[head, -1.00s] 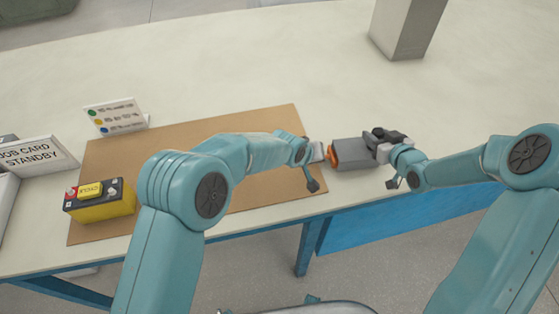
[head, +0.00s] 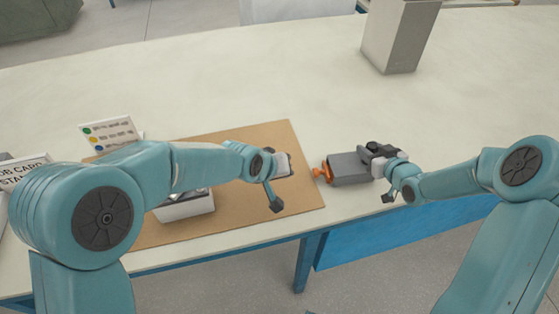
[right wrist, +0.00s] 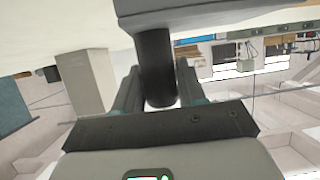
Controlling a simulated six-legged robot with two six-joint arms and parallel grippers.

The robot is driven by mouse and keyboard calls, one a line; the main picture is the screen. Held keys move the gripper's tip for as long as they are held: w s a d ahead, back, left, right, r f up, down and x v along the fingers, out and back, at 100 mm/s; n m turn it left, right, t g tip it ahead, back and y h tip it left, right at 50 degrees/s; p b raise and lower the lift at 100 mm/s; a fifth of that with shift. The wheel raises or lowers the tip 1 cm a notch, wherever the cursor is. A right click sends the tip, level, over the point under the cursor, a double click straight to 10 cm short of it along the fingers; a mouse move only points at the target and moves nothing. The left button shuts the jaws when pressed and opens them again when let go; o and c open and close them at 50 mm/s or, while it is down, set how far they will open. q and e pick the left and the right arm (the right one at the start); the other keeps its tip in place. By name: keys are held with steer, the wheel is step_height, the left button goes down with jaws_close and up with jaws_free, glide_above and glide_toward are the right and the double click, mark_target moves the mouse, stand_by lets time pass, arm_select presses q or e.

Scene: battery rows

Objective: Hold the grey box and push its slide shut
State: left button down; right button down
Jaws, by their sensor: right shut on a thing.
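The grey box (head: 349,169) stands on the table right of the brown mat. An orange slide end (head: 322,173) sticks out of its left side. My right gripper (head: 376,158) is shut on the box's dark handle at the right end; in the right wrist view the dark round handle (right wrist: 156,65) sits between the fingers. My left gripper (head: 284,165) is left of the orange end, over the mat's right part, with a gap between them. Its fingers are too small and turned away to tell open from shut.
The brown mat (head: 275,138) lies at left. A white tray (head: 187,208) with things in it is partly hidden by my left arm. A sign with coloured dots (head: 110,133) and a job card (head: 22,172) stand far left. A grey post (head: 400,38) stands behind. The table behind the box is clear.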

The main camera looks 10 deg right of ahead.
steer(key=c, duration=0.6)
jaws_free()
steer(key=shift+o, duration=0.2)
steer(key=v, duration=1.2)
steer(key=shift+d, duration=0.1)
